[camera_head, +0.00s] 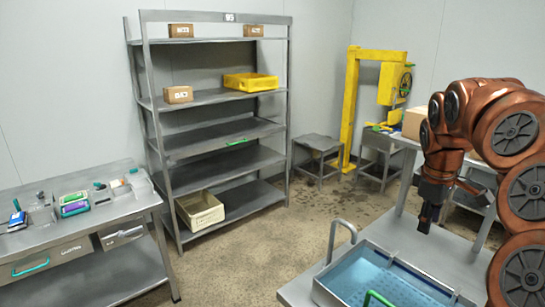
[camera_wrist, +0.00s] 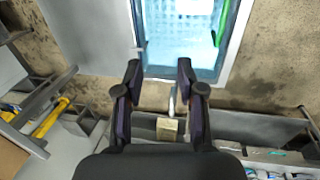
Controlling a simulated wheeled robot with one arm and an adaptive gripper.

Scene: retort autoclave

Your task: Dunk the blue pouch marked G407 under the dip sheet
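A metal tank (camera_head: 345,291) of pale blue water stands at the bottom of the head view, cut off by the frame. The water (camera_wrist: 180,30) also shows at the top of the wrist view, with a grid-like pattern in it. I cannot make out a separate dip sheet. My gripper (camera_wrist: 159,70) is open and empty; in the head view it (camera_head: 427,222) hangs above the bench behind the tank. A small blue item (camera_head: 18,221) lies at the left end of the left bench. No G407 mark is readable, so I cannot tell which item is the pouch.
A green handle (camera_head: 378,297) shows at the tank. The left bench (camera_head: 95,213) carries small packs (camera_head: 74,204) and containers. A grey shelf rack (camera_head: 213,97) holds cartons, a yellow crate (camera_head: 250,82) and a beige bin (camera_head: 200,210). Floor between bench and tank is clear.

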